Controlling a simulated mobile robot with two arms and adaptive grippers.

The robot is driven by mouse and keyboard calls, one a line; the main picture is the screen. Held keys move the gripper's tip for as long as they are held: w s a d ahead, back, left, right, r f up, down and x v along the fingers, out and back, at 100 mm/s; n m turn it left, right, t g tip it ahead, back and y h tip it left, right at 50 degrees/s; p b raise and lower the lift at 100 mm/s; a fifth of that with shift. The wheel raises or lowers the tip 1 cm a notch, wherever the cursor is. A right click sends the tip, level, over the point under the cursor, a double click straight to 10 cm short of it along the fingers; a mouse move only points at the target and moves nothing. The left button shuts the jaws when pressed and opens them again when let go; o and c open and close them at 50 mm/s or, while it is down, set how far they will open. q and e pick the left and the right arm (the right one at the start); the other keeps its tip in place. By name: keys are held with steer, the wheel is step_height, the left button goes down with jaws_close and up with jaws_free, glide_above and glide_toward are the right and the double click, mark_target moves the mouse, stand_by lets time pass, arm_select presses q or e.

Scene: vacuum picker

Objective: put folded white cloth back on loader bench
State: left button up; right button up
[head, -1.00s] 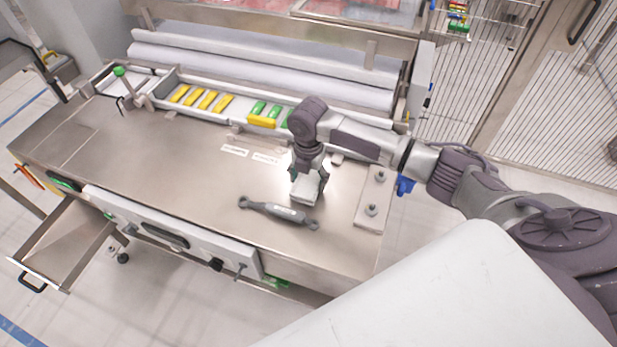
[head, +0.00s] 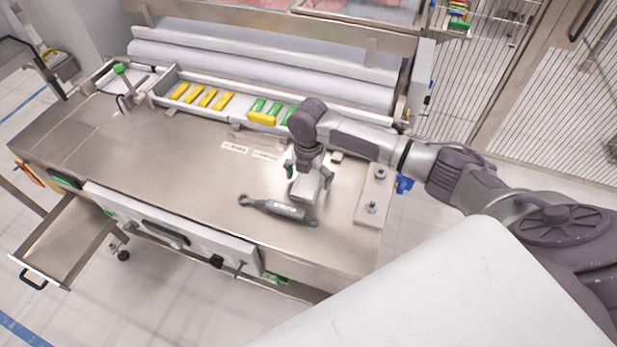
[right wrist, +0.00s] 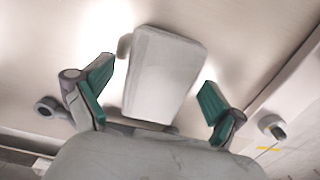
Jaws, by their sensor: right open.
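The folded white cloth (head: 305,190) lies flat on the steel loader bench (head: 165,170), toward its right end. It also shows in the right wrist view as a pale folded block (right wrist: 163,77). My right gripper (head: 308,177) is directly above the cloth, pointing down. Its two green-padded fingers (right wrist: 155,97) stand apart on either side of the cloth, with clear gaps. In the head view the gripper hides part of the cloth. My left gripper is not in view.
A grey wrench-like tool (head: 278,210) lies just in front of the cloth. A plate with two knobs (head: 371,208) is to the right. A tray of yellow and green pieces (head: 215,102) runs along the back. An open drawer (head: 65,243) juts out front left.

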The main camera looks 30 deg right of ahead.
mark_target(308, 179)
step_height(308, 179, up, 12)
steer(key=b, duration=0.1)
steer(key=shift+r+b, duration=0.15)
steer(key=shift+b, duration=0.2)
stand_by(0.4)
